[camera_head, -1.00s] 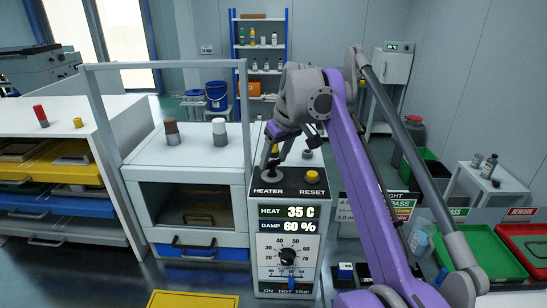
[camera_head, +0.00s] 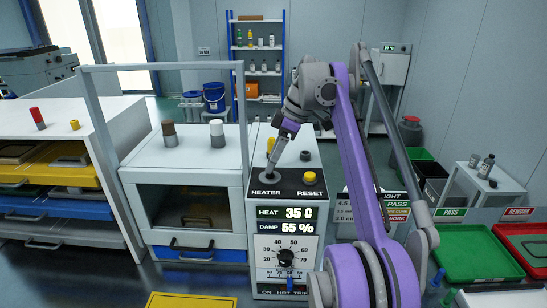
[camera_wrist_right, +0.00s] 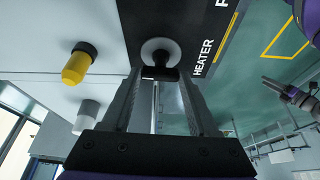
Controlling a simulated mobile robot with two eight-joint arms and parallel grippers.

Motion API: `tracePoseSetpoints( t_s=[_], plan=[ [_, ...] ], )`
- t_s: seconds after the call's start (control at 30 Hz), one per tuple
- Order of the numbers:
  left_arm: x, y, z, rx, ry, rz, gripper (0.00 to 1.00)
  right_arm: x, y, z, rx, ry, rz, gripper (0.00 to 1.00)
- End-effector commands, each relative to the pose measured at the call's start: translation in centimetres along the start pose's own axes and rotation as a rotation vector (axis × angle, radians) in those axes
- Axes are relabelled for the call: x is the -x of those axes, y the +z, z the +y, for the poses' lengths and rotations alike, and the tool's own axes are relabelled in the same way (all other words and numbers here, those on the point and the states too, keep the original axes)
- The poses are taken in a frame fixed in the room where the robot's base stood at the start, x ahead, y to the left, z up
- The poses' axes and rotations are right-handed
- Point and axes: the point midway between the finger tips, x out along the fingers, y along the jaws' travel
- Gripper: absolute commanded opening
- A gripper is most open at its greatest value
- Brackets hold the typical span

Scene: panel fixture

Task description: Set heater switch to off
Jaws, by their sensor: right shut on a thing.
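The heater switch (camera_head: 271,174) is a short lever on a round base, above the HEATER label on the black top of the control box. In the right wrist view its round base (camera_wrist_right: 160,50) lies at my fingertips. My right gripper (camera_head: 273,160) reaches down to it and is shut on its lever, which the fingers partly hide. In the right wrist view the fingers (camera_wrist_right: 160,73) close around the lever. My left gripper (camera_wrist_right: 272,87) seems to show small at the right of that view, its opening unclear; the head view does not show it.
A yellow reset button (camera_head: 309,178) is right of the switch. Below, the display (camera_head: 286,220) reads HEAT 35 C and DAMP 55 %, above a dial (camera_head: 286,256). A grey frame (camera_head: 243,110) and a cabinet (camera_head: 200,170) with two knobs stand left. Green (camera_head: 470,255) and red trays lie right.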

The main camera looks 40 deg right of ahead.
Motion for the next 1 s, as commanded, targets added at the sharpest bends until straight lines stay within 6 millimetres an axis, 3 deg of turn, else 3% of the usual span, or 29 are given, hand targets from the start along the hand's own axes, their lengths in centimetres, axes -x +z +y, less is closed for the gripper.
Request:
tracePoseSetpoints(
  t_s=[0.73, 0.77, 0.9, 1.0],
  plan=[
    [0.0, 0.0, 0.0, 0.0, 0.0, 0.0, 0.5, -0.01, 0.0, 0.1, 0.081, -0.032, -0.001, 0.04],
    [0.0, 0.0, 0.0, 0.0, 0.0, 0.0, 0.5, -0.01, 0.0, 0.09, 0.081, -0.032, -0.001, 0.64],
    [0.0, 0.0, 0.0, 0.0, 0.0, 0.0, 0.5, -0.01, 0.0, 0.09, 0.08, -0.033, -0.001, 0.89],
    [0.0, 0.0, 0.0, 0.0, 0.0, 0.0, 0.5, -0.01, 0.0, 0.09, 0.079, -0.033, -0.001, 0.9]
  ],
)
